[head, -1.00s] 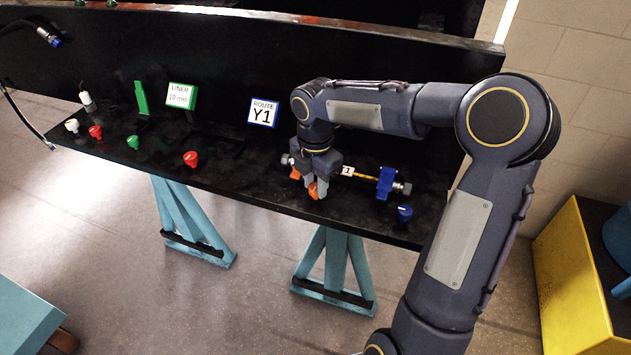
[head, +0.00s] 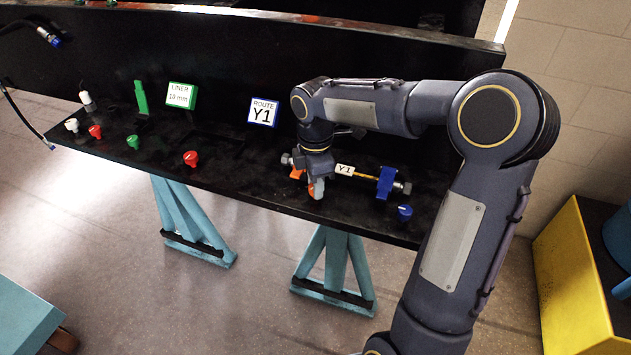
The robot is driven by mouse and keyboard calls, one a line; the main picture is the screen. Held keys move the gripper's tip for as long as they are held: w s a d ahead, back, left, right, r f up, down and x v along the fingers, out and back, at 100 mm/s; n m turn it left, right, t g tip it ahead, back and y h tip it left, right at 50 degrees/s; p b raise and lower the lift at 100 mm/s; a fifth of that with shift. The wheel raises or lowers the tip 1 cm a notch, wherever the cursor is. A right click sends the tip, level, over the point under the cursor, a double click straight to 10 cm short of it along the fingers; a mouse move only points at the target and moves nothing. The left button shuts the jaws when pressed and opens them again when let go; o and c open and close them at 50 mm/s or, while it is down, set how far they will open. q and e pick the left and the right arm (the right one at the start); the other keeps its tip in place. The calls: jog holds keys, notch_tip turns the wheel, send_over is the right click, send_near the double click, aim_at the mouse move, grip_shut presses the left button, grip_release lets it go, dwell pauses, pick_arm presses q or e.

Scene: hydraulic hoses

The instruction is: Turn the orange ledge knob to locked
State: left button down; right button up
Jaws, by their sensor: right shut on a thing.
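The orange ledge knob (head: 311,190) stands at the front edge of the black ledge (head: 240,187), below the ROUTE Y1 sign. My right gripper (head: 317,188) reaches down over it from above and is shut on it. The fingers hide most of the knob, so I cannot read which way it points. Just behind it is an orange clamp (head: 296,173), partly hidden by the gripper. My left gripper is not in view.
A hose with a Y1 tag (head: 345,169) runs to a blue clamp (head: 386,182), with a blue knob (head: 404,212) in front. Red (head: 191,158), green (head: 133,142) and white (head: 72,125) knobs stand left. Hose ends hang at far left.

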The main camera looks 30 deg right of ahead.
jog(key=m, duration=1.2)
jog(key=shift+m, duration=0.3)
dwell(0.4)
jog(key=o, duration=1)
notch_tip(320, 180, up, 8)
jog(key=shift+f+b, duration=0.1)
jog(key=shift+b, duration=0.35)
